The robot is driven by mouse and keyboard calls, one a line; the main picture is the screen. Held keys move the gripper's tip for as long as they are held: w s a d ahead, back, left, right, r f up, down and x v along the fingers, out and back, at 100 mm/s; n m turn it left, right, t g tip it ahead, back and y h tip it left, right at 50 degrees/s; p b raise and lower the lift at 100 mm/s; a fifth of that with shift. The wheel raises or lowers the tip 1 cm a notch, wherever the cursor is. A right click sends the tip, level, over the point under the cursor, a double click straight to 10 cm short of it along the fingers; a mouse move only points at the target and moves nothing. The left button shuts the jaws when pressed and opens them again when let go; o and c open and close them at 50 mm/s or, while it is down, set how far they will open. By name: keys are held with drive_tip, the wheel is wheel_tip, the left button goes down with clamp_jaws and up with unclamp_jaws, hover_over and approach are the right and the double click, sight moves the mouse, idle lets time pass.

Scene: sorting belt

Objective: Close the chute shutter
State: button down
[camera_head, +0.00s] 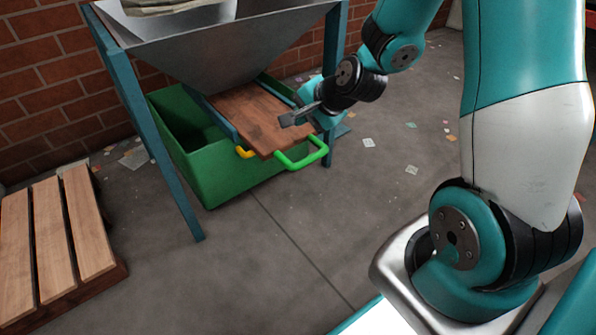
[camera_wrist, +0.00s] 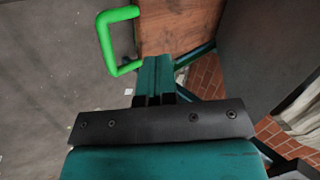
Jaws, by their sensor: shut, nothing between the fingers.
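The chute shutter (camera_head: 252,117) is a brown wooden board sticking out toward the front from under the grey metal hopper (camera_head: 215,45). A green loop handle (camera_head: 303,160) sits at its front edge. In the wrist view the board (camera_wrist: 172,25) is at the top, with the green handle (camera_wrist: 104,40) to its left. My gripper (camera_head: 288,119) is shut and empty, over or beside the board's right edge, behind the handle in the head view. Its closed fingers also show in the wrist view (camera_wrist: 153,75), close to the board's edge. I cannot tell whether they touch it.
A green bin (camera_head: 205,167) stands under the shutter. Teal frame legs (camera_head: 155,140) hold the hopper. A yellow piece (camera_head: 245,152) sits at the board's left front. A wooden pallet (camera_head: 55,235) lies at the left. The floor in front is clear apart from scattered scraps.

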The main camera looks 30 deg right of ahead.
sight(293, 145)
drive_tip(key=d+f+m+t+h+b, duration=0.1)
drive_tip(key=d+f+m+h+b, duration=0.25)
drive_tip(key=f, duration=0.55)
drive_tip(key=shift+y, duration=0.95)
drive_tip(key=b+x, duration=0.1)
drive_tip(key=x, duration=0.2)
drive_tip(key=d+b+x, duration=0.1)
drive_tip(key=b+x, duration=0.1)
drive_tip(key=x, duration=0.1)
drive_tip(key=b+x, duration=0.2)
drive_tip(key=x, duration=0.1)
drive_tip(key=shift+w+d, duration=0.3)
drive_tip(key=shift+w, duration=0.3)
drive_tip(key=shift+w+f, duration=0.1)
drive_tip(key=shift+w, duration=0.05)
drive_tip(key=shift+w, duration=0.1)
